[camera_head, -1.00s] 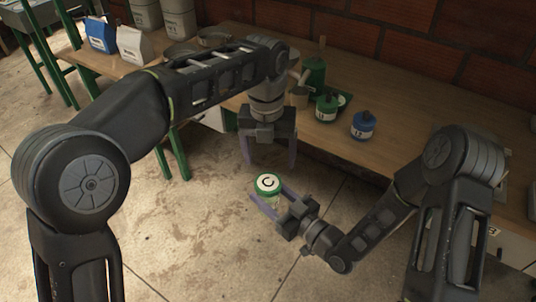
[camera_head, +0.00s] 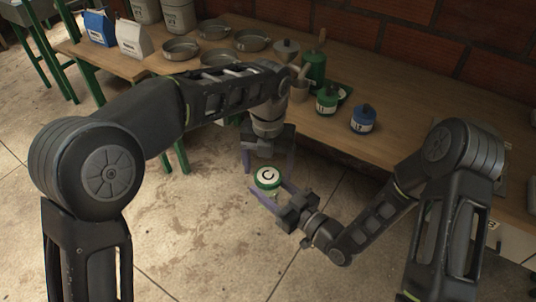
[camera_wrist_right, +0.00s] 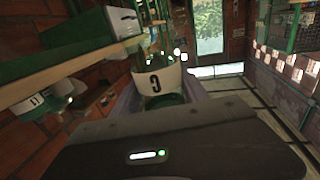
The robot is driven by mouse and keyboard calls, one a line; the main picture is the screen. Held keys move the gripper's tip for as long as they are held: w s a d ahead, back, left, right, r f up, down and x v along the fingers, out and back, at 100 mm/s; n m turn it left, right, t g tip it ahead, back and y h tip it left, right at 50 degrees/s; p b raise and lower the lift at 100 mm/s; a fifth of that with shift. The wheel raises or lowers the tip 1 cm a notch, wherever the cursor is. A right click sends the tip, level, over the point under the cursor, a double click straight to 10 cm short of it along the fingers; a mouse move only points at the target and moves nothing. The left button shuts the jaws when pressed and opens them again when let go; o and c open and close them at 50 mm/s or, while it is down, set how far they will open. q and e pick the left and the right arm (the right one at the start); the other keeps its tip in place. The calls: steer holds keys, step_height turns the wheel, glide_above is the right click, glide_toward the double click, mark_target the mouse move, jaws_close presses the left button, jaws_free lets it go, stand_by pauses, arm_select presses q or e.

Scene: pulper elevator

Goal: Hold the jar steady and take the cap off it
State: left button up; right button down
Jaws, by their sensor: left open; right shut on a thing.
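The jar (camera_head: 270,191) is held upright in the air in front of the workbench. Its green-rimmed cap (camera_head: 267,177) is on top and bears a white disc with a black C. My right gripper (camera_head: 266,188) is shut on the jar from the right, below the cap. In the right wrist view the jar's white C label (camera_wrist_right: 156,83) faces the camera, between the fingers. My left gripper (camera_head: 268,167) points down from above, open, its fingers apart on either side of the cap. Whether they touch it cannot be told.
The wooden workbench (camera_head: 410,135) runs behind the jar. Blue (camera_head: 99,27) and white (camera_head: 132,39) bags stand far left. The floor below is clear.

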arm_select(q)
steer(key=shift+f, duration=0.95)
steer(key=shift+c, duration=0.2)
